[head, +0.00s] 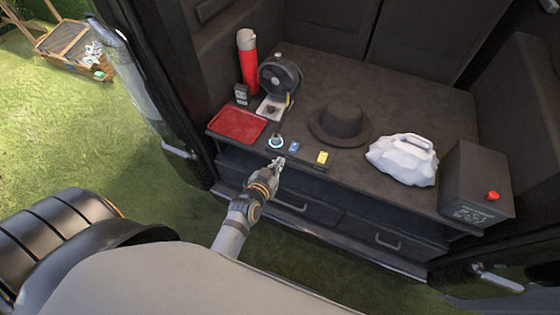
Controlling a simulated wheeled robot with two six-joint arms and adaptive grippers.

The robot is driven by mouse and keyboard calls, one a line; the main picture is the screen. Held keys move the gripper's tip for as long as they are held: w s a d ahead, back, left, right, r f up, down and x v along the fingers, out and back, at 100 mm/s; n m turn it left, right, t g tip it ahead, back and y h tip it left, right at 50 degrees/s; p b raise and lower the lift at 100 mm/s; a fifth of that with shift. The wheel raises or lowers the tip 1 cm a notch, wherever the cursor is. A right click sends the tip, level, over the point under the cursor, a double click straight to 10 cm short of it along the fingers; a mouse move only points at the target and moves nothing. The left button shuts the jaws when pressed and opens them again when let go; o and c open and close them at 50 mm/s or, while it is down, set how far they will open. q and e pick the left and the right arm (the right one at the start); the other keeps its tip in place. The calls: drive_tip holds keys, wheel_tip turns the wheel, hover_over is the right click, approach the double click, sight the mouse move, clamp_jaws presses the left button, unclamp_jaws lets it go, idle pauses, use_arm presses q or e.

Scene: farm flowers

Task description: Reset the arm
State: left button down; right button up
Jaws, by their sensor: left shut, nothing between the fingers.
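My left arm reaches up from the bottom of the head view. Its gripper (278,164) is shut and empty, at the front edge of a dark counter (385,100) inside a vehicle. The fingertips are just in front of a small round white-ringed item (276,142) on the counter; I cannot tell whether they touch the counter edge. My right gripper is not in view.
Drawers (345,225) lie below. Grass is at left.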

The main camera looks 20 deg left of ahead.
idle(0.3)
use_arm(q)
drive_tip(key=s+a+f+g, duration=0.1)
drive_tip(key=s+f+g, duration=0.1)
drive_tip(key=s+f, duration=0.5)
drive_tip(key=s+f+g, duration=0.2)
drive_tip(key=f, duration=0.9)
drive_tip(key=s+a+f+g, duration=0.1)
drive_tip(key=s+f+g, duration=0.3)
drive_tip(key=f, duration=0.5)
drive_tip(key=s+a+f+g, duration=0.1)
drive_tip(key=s+f, duration=0.3)
drive_tip(key=s, duration=0.4)
drive_tip(key=s+a+f+g, duration=0.2)
drive_tip(key=s+a+f, duration=0.2)
drive_tip(key=s, duration=0.4)
drive_tip(key=s+a+f+g+y, duration=0.1)
drive_tip(key=s+a+f, duration=0.2)
drive_tip(key=s, duration=0.5)
drive_tip(key=shift+f+g, duration=0.3)
drive_tip(key=shift+f, duration=0.45)
